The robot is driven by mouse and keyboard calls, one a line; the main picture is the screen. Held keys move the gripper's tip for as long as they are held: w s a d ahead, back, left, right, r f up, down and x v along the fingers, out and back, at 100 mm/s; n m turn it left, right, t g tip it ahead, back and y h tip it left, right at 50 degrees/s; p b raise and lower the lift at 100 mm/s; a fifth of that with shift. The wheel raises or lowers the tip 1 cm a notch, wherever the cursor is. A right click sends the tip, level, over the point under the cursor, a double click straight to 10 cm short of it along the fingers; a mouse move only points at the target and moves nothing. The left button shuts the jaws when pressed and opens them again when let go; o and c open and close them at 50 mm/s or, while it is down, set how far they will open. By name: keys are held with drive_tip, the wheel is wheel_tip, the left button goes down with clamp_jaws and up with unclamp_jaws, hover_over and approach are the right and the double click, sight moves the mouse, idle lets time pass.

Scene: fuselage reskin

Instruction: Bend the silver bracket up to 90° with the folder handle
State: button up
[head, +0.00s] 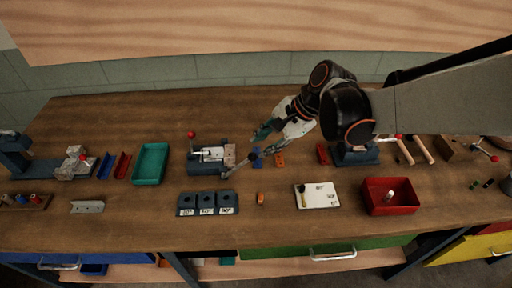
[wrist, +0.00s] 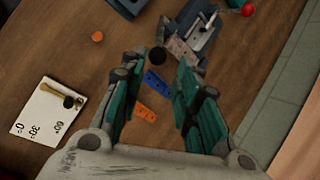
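The folder (head: 207,168) is a blue-grey bench tool with a red knob (head: 191,134). A silver piece (head: 210,154), which looks like the bracket, lies in it; its bend angle is too small to tell. The folder also shows at the top of the wrist view (wrist: 184,52). Its handle (head: 240,166) sticks out to the right and ends in a black ball (wrist: 157,56). My gripper (head: 265,144) is to the right of the folder. In the wrist view its teal-padded fingers (wrist: 160,88) are apart and empty, with the black ball beyond the gap between the tips.
Blue (wrist: 153,82) and orange (wrist: 145,112) strips lie on the table beneath my gripper. A white card (head: 320,197) and a red bin (head: 389,207) are to the right; a teal tray (head: 151,164) is left.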

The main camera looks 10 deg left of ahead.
sight(245, 162)
drive_tip(key=b+x, duration=0.4)
drive_tip(key=x, duration=1)
drive_tip(key=shift+s, duration=0.15)
clamp_jaws()
